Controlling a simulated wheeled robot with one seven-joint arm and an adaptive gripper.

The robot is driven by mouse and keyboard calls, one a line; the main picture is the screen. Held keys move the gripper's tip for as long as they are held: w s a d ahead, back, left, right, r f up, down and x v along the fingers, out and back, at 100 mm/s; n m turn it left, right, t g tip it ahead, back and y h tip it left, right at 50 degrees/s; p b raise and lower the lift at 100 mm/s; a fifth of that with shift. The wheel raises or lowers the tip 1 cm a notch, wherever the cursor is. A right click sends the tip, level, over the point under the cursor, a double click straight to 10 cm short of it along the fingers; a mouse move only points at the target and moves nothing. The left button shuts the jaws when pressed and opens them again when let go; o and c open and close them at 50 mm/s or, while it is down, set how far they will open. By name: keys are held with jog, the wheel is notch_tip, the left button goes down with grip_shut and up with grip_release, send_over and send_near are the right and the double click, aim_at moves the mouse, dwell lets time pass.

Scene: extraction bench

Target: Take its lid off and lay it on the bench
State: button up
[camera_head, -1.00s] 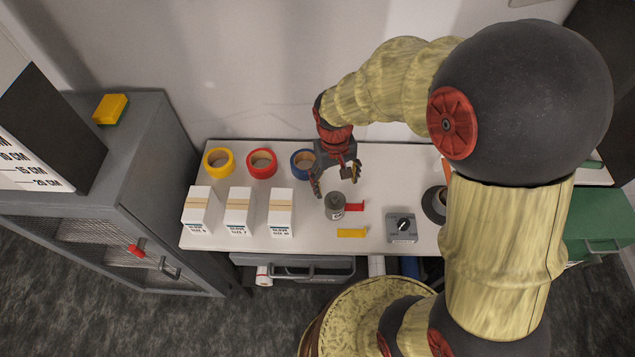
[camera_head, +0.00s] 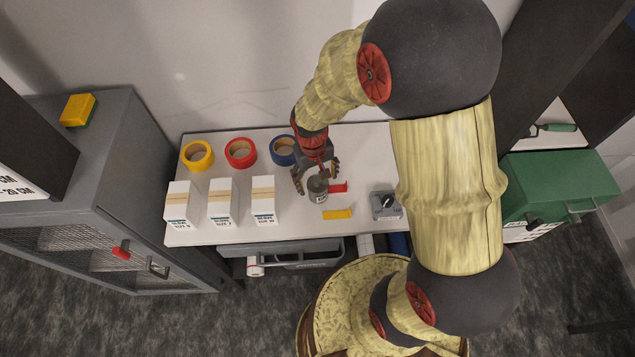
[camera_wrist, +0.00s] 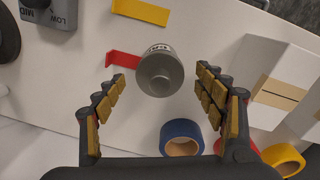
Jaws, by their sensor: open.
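A small grey can-like container with a grey lid (camera_head: 317,184) stands upright on the white bench (camera_head: 262,239). A pale label shows on its side. In the wrist view the grey lid (camera_wrist: 158,77) faces the camera, just beyond and between the fingertips. My gripper (camera_head: 317,180) is open right at the container, with its fingers on either side. The wrist view shows the open gripper (camera_wrist: 162,80) with a gap between each finger and the container, so nothing is held.
Red (camera_head: 338,188) and yellow (camera_head: 337,214) pieces lie right of the container; a dial box (camera_head: 385,205) stands further right. White boxes (camera_head: 263,200) stand left. Yellow, red and blue (camera_head: 283,151) tape rolls lie behind. Bare bench lies in front.

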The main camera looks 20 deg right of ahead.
jog(key=shift+c, duration=1.2)
jog(key=c, duration=0.7)
jog(key=shift+r, duration=0.1)
